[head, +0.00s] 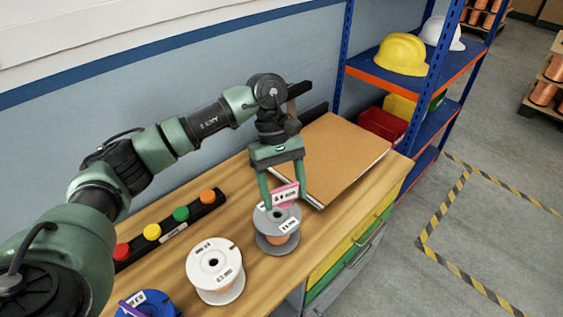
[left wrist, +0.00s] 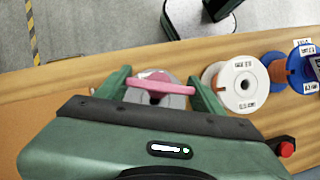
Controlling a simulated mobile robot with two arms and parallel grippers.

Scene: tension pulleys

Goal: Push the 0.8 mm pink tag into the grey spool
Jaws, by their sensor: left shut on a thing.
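The pink tag (head: 284,194) is held upright between the fingers of my left gripper (head: 284,196), which is shut on it. The grey spool (head: 265,243) stands upright on the bench right below the tag, with copper wire on it. The tag's lower edge overlaps the spool's top in the head view; I cannot tell if it touches or has entered. In the left wrist view the pink tag (left wrist: 152,85) spans between the two fingers, above the grey spool (left wrist: 146,101). My right gripper is not seen.
A white spool (head: 212,258) stands left of the grey one, and a blue spool (head: 150,307) with a purple tag lies further left. A button strip (head: 170,230) runs along the back. A cardboard-coloured board (head: 335,150) lies to the right. A shelf (head: 405,75) stands beyond.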

